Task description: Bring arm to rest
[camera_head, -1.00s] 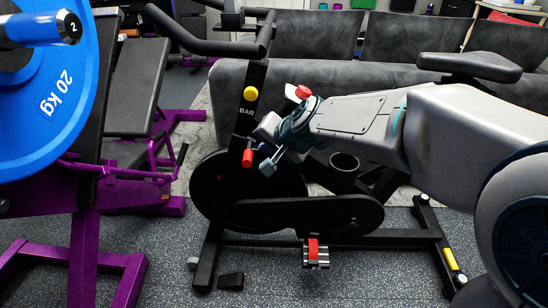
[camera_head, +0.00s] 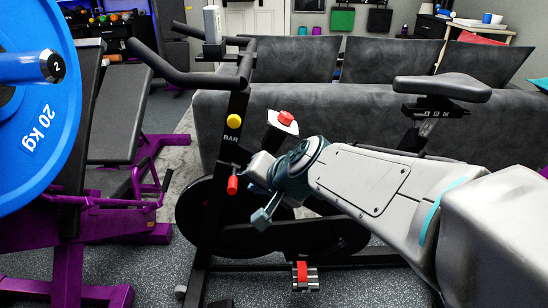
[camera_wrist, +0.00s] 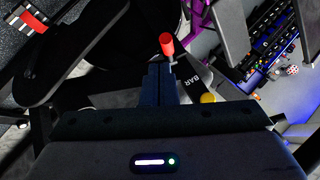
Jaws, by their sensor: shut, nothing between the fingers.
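My arm (camera_head: 365,185) reaches from the lower right across the front of an exercise bike. My gripper (camera_head: 250,182) is at the arm's left end, beside the bike's black front post, close to a red knob (camera_head: 232,185). In the wrist view my gripper's two dark fingers (camera_wrist: 160,82) lie together with nothing between them. The red knob (camera_wrist: 166,44) shows just beyond their tips there. Whether the fingers touch the bike cannot be told.
The bike's handlebar (camera_head: 190,78) and saddle (camera_head: 442,88) stand around my arm. A purple weight bench (camera_head: 75,245) with a blue 20 kg plate (camera_head: 55,130) is at the left. A grey sofa (camera_head: 330,110) spans behind the bike.

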